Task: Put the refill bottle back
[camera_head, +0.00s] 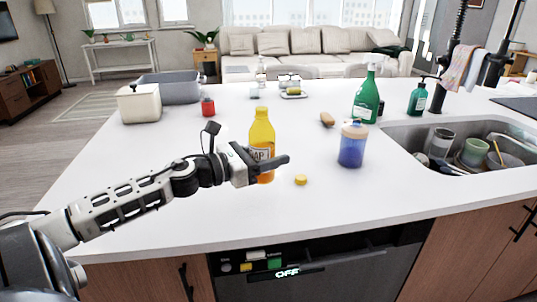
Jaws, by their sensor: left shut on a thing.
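The refill bottle (262,132) is yellow, with a pale label reading partly "AP". My left gripper (270,161) comes in from the left and is shut on the bottle's lower body, hiding part of the label. A small yellow cap (301,180) lies on the counter just right of the bottle. A blue container with a beige lid (352,145) stands further right. My right gripper is not in view.
A green spray bottle (366,97), a green pump bottle (417,98) and a brown brush (327,119) stand or lie near the sink (400,135), which holds dishes. A red jar (208,107), a white canister (139,104) and a grey bin (170,88) are back left.

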